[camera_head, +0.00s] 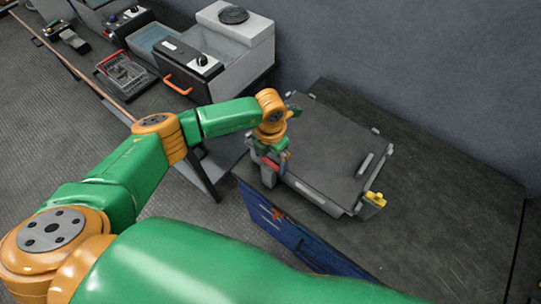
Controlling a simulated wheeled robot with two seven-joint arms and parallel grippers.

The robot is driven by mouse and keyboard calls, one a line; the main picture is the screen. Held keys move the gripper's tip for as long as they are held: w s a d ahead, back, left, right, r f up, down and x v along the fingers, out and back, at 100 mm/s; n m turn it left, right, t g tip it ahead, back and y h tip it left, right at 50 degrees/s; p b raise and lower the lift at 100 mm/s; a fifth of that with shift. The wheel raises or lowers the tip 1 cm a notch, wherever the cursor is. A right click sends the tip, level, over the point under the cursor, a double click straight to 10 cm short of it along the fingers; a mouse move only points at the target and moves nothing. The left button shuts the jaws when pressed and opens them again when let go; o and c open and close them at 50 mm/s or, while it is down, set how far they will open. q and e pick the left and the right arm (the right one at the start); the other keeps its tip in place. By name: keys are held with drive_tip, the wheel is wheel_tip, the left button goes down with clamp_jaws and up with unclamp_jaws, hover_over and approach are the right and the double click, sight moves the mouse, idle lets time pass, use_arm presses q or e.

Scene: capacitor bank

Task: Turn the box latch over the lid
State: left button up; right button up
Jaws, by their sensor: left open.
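A dark grey box with a flat lid (325,140) stands on the dark bench top; the lid looks closed. A small yellow latch-like part (375,198) sits at the box's right front corner. My left gripper (274,165) points down at the box's left front edge, well to the left of the yellow part. It is open. The gripper and wrist hide that corner of the box, so I cannot tell whether it touches anything there. My right gripper is out of view.
The bench top (440,215) is clear to the right of the box, with a grey wall behind. Blue drawers (285,230) are below its front edge. Another bench at upper left carries a grey machine with an orange handle (178,87) and a wire basket (125,72).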

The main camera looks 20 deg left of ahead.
use_arm(q)
drive_tip(key=shift+f, duration=0.2)
drive_tip(key=c, duration=1.1)
drive_tip(key=shift+w+f+m+b, duration=0.1)
drive_tip(key=shift+f+m+b, duration=0.05)
drive_tip(key=shift+m+b, duration=0.95)
drive_tip(key=shift+c, duration=0.2)
drive_tip(key=m+b, duration=1)
drive_tip(key=b, duration=0.1)
drive_tip(key=shift+r+m+b, duration=0.2)
drive_tip(key=shift+m+b, duration=1.6)
drive_tip(key=shift+m, duration=0.6)
drive_tip(key=o, duration=1.1)
